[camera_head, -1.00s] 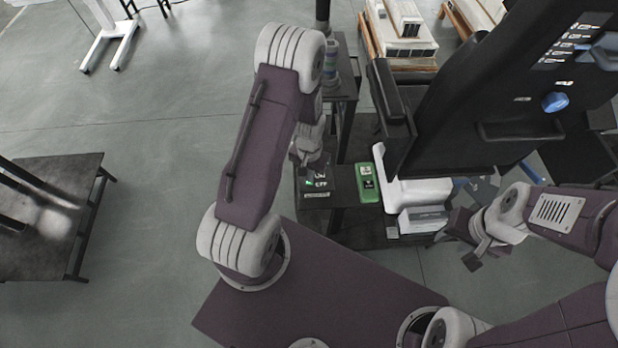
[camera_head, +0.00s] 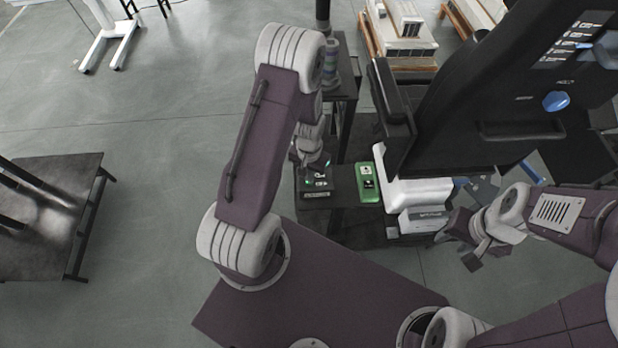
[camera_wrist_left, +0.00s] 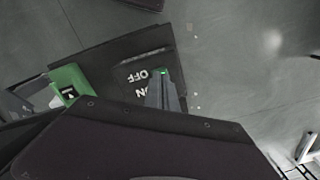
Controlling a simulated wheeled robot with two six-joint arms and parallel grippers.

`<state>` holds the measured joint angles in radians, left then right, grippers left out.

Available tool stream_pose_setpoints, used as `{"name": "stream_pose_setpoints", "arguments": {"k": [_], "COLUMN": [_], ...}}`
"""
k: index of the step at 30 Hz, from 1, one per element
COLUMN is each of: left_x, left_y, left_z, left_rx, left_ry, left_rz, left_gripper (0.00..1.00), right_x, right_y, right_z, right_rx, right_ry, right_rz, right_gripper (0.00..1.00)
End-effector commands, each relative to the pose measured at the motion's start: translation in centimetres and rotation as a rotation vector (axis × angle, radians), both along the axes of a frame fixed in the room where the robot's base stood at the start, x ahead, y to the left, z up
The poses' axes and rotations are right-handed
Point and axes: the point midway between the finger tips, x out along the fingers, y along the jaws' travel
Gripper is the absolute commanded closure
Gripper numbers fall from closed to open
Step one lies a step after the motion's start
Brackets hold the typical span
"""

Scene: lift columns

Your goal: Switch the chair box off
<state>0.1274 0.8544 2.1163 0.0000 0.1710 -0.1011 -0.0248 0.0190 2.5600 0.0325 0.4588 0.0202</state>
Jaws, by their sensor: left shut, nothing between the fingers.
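The chair box is a small black box (camera_head: 316,188) with white lettering, on a dark stand in the head view. In the left wrist view the box (camera_wrist_left: 115,65) shows the words ON and OFF. My left gripper (camera_head: 315,162) is shut and empty, just over the box. In the left wrist view its grey fingers (camera_wrist_left: 164,80) reach down beside the lettering, with a small green light at their tip. They hide part of the box top, and I cannot tell whether they touch it. My right gripper (camera_head: 460,250) is off to the right, open and empty.
A green box (camera_head: 368,183) lies right of the black box. Farther right are a white seat-like part (camera_head: 418,190) and a large black panel (camera_head: 510,100) with a blue knob (camera_head: 556,101). A dark table (camera_head: 60,215) stands at the left, with open floor between.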

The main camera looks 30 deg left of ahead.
Motion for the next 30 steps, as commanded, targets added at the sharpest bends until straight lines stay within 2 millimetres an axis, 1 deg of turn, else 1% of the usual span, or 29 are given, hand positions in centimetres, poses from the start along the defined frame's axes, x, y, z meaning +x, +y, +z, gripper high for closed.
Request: {"name": "stream_pose_setpoints", "arguments": {"k": [26,30], "left_x": [0.0,0.0], "left_y": [0.0,0.0], "left_z": [-1.4,-1.1], "left_rx": [0.0,0.0], "left_ry": [-0.001,-0.001], "left_rz": [0.0,0.0], "left_gripper": [1.0,1.0], "right_x": [0.0,0.0], "right_y": [0.0,0.0], "right_z": [-1.1,-0.8], "right_rx": [0.0,0.0], "right_ry": [0.0,0.0], "right_rz": [0.0,0.0], "right_gripper": [0.6,0.6]}}
